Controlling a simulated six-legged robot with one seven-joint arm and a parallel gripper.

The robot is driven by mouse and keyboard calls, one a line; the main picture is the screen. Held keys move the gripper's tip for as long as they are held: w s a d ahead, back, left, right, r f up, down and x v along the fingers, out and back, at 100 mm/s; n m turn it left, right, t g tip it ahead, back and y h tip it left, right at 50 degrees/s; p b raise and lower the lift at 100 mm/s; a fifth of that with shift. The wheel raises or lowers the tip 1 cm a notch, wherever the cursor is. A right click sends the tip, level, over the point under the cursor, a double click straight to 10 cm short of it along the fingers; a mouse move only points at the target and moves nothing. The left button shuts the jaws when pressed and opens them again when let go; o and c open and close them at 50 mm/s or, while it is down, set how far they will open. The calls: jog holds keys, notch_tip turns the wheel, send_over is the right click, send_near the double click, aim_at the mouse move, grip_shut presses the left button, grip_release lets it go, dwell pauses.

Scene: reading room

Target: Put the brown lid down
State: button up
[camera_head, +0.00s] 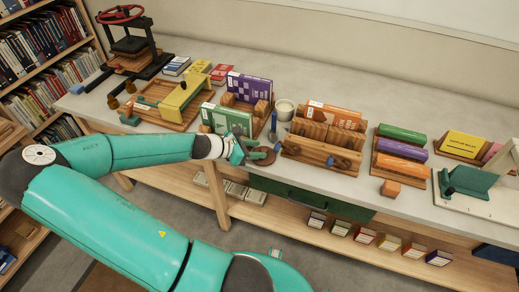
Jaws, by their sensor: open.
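The brown lid (264,156) appears as a reddish-brown round piece low at the bench's front edge, just right of my gripper. My gripper (246,148) is open at the end of my teal arm, which reaches in from the left. The fingertips are close beside the lid; I cannot tell whether they touch it. The lid seems to lie on the grey bench top (330,187), though its underside is hidden. A small white pot (285,109) stands behind the lid.
A green book (226,119) in a wooden stand is just behind my gripper. A wooden rack (318,152) with an orange book stands close right of the lid. A book press (132,45) is at the far left.

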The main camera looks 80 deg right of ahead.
jog(key=v, duration=1)
jog(key=w+a+m+t+y, duration=0.2)
jog(key=w+a+t+y, duration=0.15)
jog(key=w+a, duration=0.45)
jog(key=w+a+m+t+y, duration=0.2)
jog(key=w+a+m+t, duration=0.15)
jog(key=a, duration=0.75)
jog(key=s+a+r+m+t+y, duration=0.1)
jog(key=a+r+t, duration=0.7)
jog(key=a+r, duration=1.2)
jog(key=shift+s+a+m+y, duration=0.25)
jog(key=shift+s+m+y, duration=0.1)
jog(key=shift+m+y, duration=0.35)
jog(key=shift+r, duration=0.1)
jog(key=shift+c, duration=0.6)
jog(key=shift+d, duration=0.15)
